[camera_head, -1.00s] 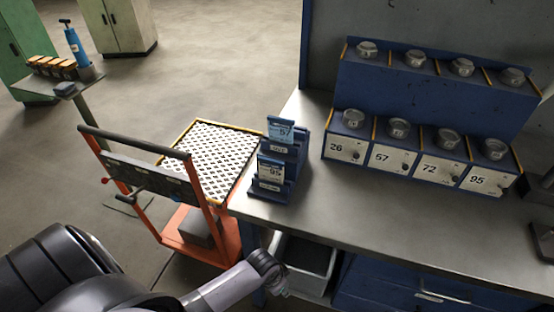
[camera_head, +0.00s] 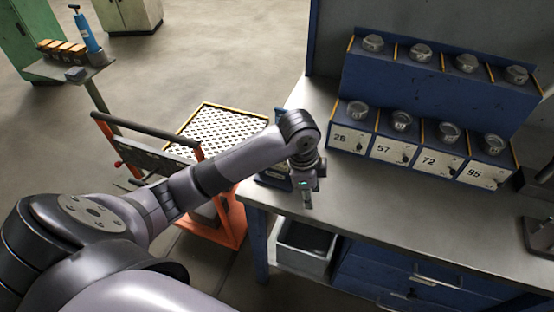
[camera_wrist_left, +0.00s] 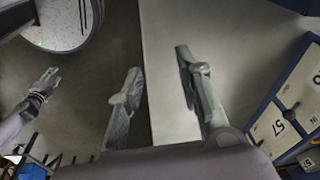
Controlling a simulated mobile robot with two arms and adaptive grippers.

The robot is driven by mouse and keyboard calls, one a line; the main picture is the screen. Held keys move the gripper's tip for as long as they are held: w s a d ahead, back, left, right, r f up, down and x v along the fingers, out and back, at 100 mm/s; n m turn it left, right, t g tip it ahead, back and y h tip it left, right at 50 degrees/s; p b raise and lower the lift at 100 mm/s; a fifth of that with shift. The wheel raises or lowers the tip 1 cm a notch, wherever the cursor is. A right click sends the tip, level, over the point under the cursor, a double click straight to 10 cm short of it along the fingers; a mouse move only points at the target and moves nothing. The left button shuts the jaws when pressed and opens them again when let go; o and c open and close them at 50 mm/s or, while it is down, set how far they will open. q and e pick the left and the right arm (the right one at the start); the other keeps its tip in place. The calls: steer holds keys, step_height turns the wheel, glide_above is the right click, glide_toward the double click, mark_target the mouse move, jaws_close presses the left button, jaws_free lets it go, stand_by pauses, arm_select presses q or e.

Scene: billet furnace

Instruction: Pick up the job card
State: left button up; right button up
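The blue card holder (camera_head: 272,178) stands near the left end of the workbench. My left arm and wrist cover most of it in the head view, and the job cards in it are hidden. My left gripper (camera_head: 306,200) points down over the bench's front edge, just right of the holder. In the left wrist view its two fingers (camera_wrist_left: 158,72) are spread apart with nothing between them, above the bench edge and floor. What appears to be my right gripper (camera_wrist_left: 47,78) shows small at the left of that view; its opening is unclear.
The workbench (camera_head: 375,205) has clear surface in front of the numbered blue rack (camera_head: 405,150). A grey bin (camera_head: 305,248) sits below the bench edge. An orange trolley (camera_head: 232,220) and a perforated plate (camera_head: 225,128) stand to the left. Dark equipment is at the far right.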

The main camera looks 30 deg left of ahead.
arm_select(q)
steer(key=w+a+r+m+g+y, duration=0.1)
steer(key=w+a+r, duration=0.2)
steer(key=a+r, duration=0.5)
steer(key=w+a+r+m, duration=0.15)
steer(key=a+r, duration=0.35)
steer(key=r, duration=0.6)
steer(key=f+p, duration=0.1)
steer(key=f, duration=0.3)
steer(key=f+p, duration=0.1)
steer(key=f, duration=0.3)
steer(key=f+p, duration=0.1)
steer(key=f, duration=0.3)
steer(key=shift+w+f, duration=0.1)
steer(key=shift+w, duration=0.2)
steer(key=f+p, duration=0.1)
steer(key=f, duration=0.1)
steer(key=f+p, duration=0.1)
steer(key=f, duration=0.1)
steer(key=shift+w+a+f, duration=0.15)
steer(key=shift+a+f, duration=0.05)
steer(key=shift+f, duration=0.45)
steer(key=shift+c, duration=0.4)
jaws_close()
